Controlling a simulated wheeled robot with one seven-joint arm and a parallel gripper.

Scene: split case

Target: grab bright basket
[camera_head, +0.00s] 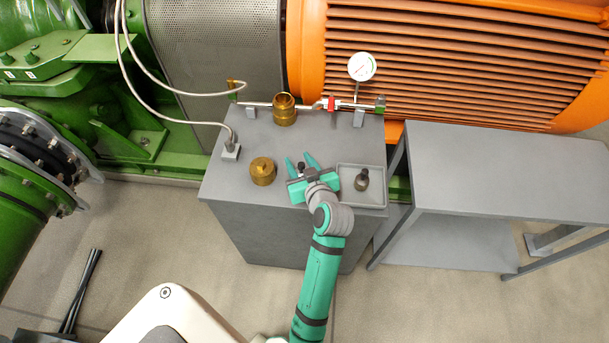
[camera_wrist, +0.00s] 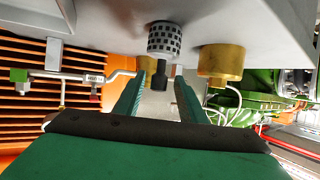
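A light grey perforated basket (camera_wrist: 164,38) with a dark knob stands on the grey bench top; the wrist view shows it upside down. The knob lies between my fingertips in that view, and I cannot tell whether they touch it. In the head view only a dark knob (camera_head: 302,167) shows between my fingers, and my gripper hides what is below. My gripper (camera_head: 300,162) is open over the bench's front part. A second, darker basket-like piece (camera_head: 362,180) stands in the grey tray (camera_head: 347,202) to the right.
A brass cap (camera_head: 263,171) sits close left of my gripper. Behind are an open brass housing (camera_head: 284,109) on a pipe and a pressure gauge (camera_head: 361,67). A small fitting with a cable (camera_head: 231,150) stands at left. An empty grey table (camera_head: 510,170) is at right.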

